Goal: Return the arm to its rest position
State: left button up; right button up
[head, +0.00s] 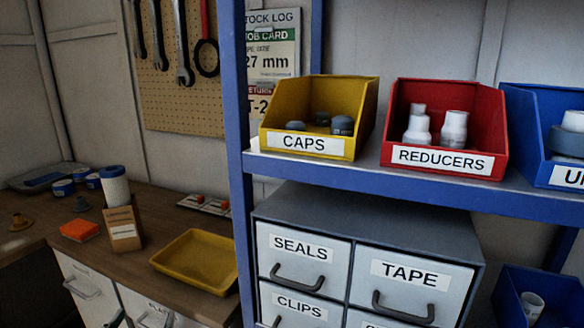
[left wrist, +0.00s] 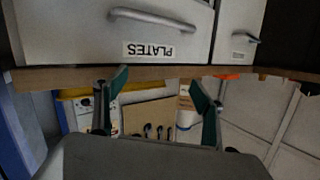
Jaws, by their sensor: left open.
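My left gripper (left wrist: 158,86) shows in the left wrist view with its two green fingers spread apart and nothing between them. It is in front of the workbench drawers, close to the bench edge. In the head view only a small dark green tip (head: 116,318) of it shows at the bottom, before the drawer fronts; the rest of the arm is out of frame. The drawer labelled PLATES (left wrist: 110,35) appears upside down in the wrist view, and looks shut. My right gripper is in neither view.
The wooden bench (head: 150,215) carries a yellow tray (head: 195,262), an orange block (head: 79,230), a cardboard box (head: 122,229) and a white filter (head: 115,187). A blue shelf (head: 350,180) with yellow, red and blue bins stands right, above a grey drawer cabinet (head: 370,220).

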pick_arm(q)
jog(key=s+d+f+m+g+h, duration=0.1)
jog(key=s+d+f, duration=0.3)
jog(key=s+f, duration=0.2)
jog(key=s+d+f+m+g+h, duration=0.2)
jog(key=s+d+f, duration=0.2)
jog(key=s+f, duration=0.3)
jog(key=s+d+f+m+g+h, duration=0.1)
jog(key=s+d+f, duration=0.4)
jog(key=f, duration=0.8)
jog(key=shift+s+f+m+g+h, duration=0.25)
jog(key=shift+s+h, duration=0.35)
jog(key=shift+s, duration=0.55)
